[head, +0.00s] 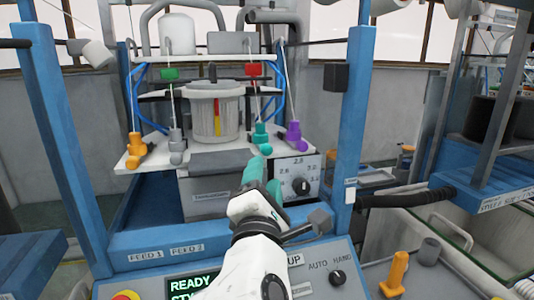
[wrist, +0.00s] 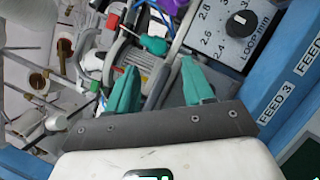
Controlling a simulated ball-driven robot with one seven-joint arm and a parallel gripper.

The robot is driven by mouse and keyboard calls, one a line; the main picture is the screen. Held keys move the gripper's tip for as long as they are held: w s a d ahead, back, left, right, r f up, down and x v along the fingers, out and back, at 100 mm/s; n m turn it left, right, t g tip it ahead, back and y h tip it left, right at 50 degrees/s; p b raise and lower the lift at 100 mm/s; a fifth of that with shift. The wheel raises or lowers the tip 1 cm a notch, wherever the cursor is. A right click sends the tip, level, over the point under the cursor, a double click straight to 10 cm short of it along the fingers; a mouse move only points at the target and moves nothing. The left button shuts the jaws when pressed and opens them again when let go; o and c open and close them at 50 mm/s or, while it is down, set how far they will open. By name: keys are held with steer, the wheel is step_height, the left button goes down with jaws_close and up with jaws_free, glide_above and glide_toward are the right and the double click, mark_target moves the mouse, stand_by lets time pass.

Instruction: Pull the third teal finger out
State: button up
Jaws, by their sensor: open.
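The teal finger (head: 260,136) is third from the left in a row on the white shelf (head: 215,140), between the grey finger (head: 176,146) and the purple finger (head: 294,134). The orange finger (head: 135,150) is at the left end. In the wrist view the teal finger (wrist: 153,45) shows ahead of my jaws, with the purple finger (wrist: 112,20) near it. My gripper (head: 262,168) has teal fingertips and is below and in front of the teal finger. In the wrist view my gripper (wrist: 160,78) is open, with nothing held between its jaws.
A loop dial panel (head: 298,178) stands right of my gripper. Blue posts (head: 352,120) flank the machine, and a control panel (head: 330,255) lies in front. An orange peg (head: 397,270) stands at lower right.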

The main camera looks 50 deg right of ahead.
mark_target(267, 153)
steer(key=p+x, duration=0.1)
steer(key=x, duration=0.6)
steer(key=shift+w+d, duration=0.15)
jaws_close()
stand_by(0.5)
